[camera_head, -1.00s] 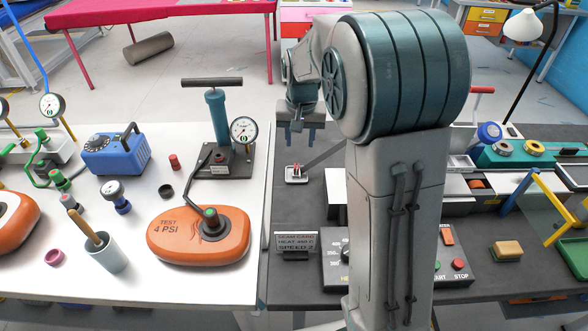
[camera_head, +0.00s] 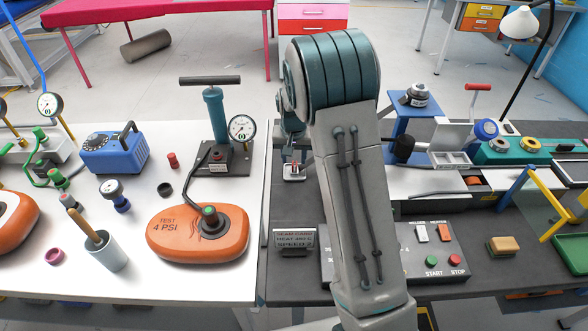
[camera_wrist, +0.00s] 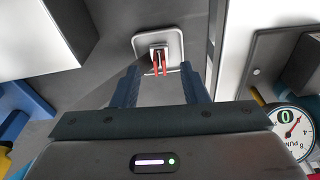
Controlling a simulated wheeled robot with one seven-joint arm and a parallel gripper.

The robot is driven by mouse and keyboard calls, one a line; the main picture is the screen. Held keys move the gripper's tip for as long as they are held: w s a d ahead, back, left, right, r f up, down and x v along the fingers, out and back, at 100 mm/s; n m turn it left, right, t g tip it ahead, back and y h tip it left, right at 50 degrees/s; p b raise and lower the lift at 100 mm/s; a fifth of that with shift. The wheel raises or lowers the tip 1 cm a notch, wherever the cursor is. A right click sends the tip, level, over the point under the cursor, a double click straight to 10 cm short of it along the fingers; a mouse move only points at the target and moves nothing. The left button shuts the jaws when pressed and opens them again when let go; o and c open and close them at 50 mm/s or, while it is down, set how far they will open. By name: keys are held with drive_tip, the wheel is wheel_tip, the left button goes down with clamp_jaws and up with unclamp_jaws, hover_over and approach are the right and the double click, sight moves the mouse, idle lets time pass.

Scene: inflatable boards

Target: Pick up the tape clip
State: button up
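The tape clip (camera_wrist: 160,60), a small grey piece with two red prongs, sits on a small pale square tray (camera_wrist: 174,43) in the wrist view. It also shows as a red spot (camera_head: 294,168) on the small tray at the dark bench's left side in the head view. My gripper (camera_wrist: 160,77) is open. Its two dark fingers lie left and right of the clip's red prongs in the wrist view, with a gap on each side. I cannot tell how high the fingertips are above the tray. In the head view my arm partly hides the gripper.
A white bench (camera_head: 130,275) with an orange test cushion (camera_head: 175,235), a pump (camera_head: 215,120) and a gauge stands left. A sign (camera_head: 293,242) and a control box (camera_head: 440,250) lie nearer on the dark bench. A pale box (camera_wrist: 28,40) is left in the wrist view.

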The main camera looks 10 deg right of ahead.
sight(295, 163)
drive_tip(key=f, duration=0.1)
drive_tip(key=w+f, duration=0.1)
drive_tip(key=f+p, duration=0.1)
drive_tip(key=shift+w+d+f, duration=0.1)
drive_tip(key=shift+w+d, duration=0.1)
drive_tip(key=shift+d, duration=0.05)
drive_tip(key=shift+f, duration=0.55)
clamp_jaws()
drive_tip(key=shift+r, duration=0.1)
